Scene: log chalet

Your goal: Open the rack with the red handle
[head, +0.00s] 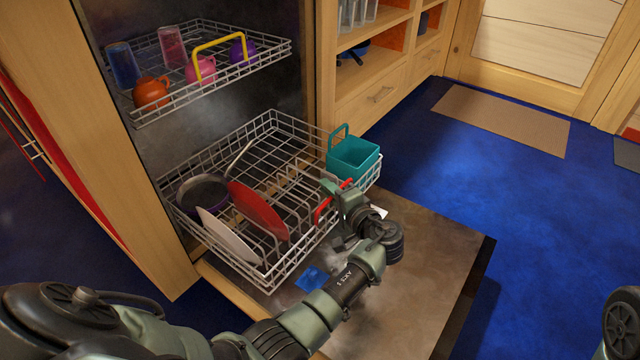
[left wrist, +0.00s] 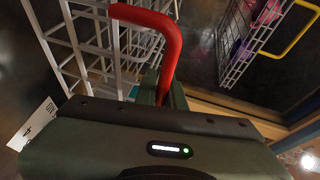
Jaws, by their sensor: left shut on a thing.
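The lower wire rack (head: 268,118) of the dishwasher stands out over the open door, and a red handle (head: 321,213) is on its front. My left gripper (head: 335,192) is shut on this red handle at the rack's front. In the left wrist view the red handle (left wrist: 172,42) rises as a curved bar from between the fingers, which are mostly hidden behind the gripper body. The rack holds a red plate (head: 257,210), a white plate (head: 226,238), a dark pan (head: 203,192) and a teal basket (head: 354,158). My right gripper is out of view.
The upper rack (head: 274,50) with a yellow handle (head: 217,43) also stands out, holding several cups and mugs. The open dishwasher door (head: 430,275) lies flat below the lower rack. A wooden cabinet (head: 385,90) is to the right. Blue floor (head: 540,220) is clear beyond the door.

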